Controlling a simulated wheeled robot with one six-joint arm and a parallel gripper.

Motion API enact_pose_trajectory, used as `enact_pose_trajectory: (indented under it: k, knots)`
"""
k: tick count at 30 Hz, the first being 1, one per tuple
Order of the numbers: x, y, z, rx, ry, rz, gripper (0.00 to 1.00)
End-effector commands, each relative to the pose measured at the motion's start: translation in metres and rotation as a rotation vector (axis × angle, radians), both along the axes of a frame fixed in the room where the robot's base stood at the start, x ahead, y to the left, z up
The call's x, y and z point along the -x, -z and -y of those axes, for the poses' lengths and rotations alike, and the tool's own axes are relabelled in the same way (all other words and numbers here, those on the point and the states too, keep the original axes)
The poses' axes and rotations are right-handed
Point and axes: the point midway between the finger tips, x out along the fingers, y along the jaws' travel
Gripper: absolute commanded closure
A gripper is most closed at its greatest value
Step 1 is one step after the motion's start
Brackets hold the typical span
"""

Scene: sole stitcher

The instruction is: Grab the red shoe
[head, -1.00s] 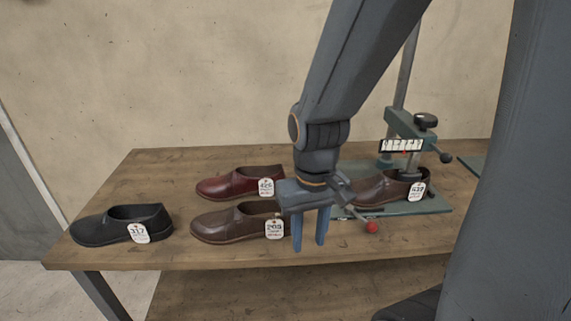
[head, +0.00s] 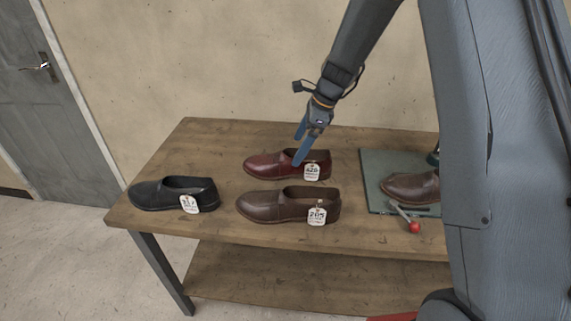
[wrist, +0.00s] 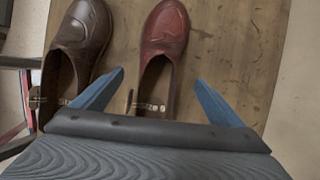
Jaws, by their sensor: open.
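The red shoe (head: 280,166) is a dark red slip-on with a white tag, on the wooden table behind a brown shoe. Its toe points left in the head view. My gripper (head: 299,163) is open and empty at its heel end, with the blue fingers pointing down. In the wrist view the red shoe (wrist: 164,50) lies ahead, its heel opening between the two spread fingers of my gripper (wrist: 160,88). The head view does not settle whether the fingers touch the shoe. The heel's lower part is hidden by the gripper body in the wrist view.
A brown shoe (head: 285,205) lies close in front of the red one; it also shows in the wrist view (wrist: 82,40). A black shoe (head: 170,194) is at the left. At the right, another brown shoe (head: 408,187) sits on a green plate (head: 376,171) beside a red-knobbed lever (head: 413,226).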

Motion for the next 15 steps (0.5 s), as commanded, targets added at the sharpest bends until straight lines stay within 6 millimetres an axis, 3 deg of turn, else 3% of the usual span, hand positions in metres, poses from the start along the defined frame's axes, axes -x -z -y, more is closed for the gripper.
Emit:
enact_pose_trajectory:
  k: [5,15]
  knots:
    - [-0.007,0.012,-0.009,-0.018,0.044,-0.019,0.08]
    - [-0.001,0.047,-0.024,-0.016,0.040,-0.020,0.08]
